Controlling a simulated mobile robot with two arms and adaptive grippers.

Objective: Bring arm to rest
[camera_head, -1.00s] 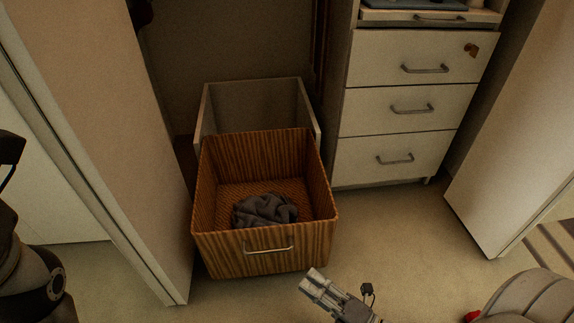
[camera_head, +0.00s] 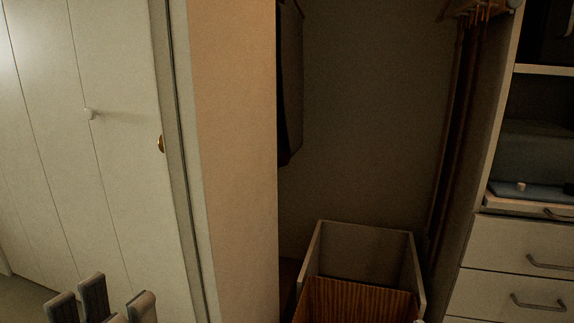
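My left gripper (camera_head: 102,306) shows at the bottom left edge of the head view. Its grey fingertips point up and stand apart, with nothing visible between them. The rest of this arm is below the picture. My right gripper is not in view. The task names no other object.
A tan wardrobe panel (camera_head: 234,150) and pale closet doors (camera_head: 110,180) stand on the left. A pale open drawer box (camera_head: 365,252) and a brown striped basket (camera_head: 355,303) show at the bottom. White drawers (camera_head: 518,245) are on the right. Hanging clothes (camera_head: 290,90) are inside the closet.

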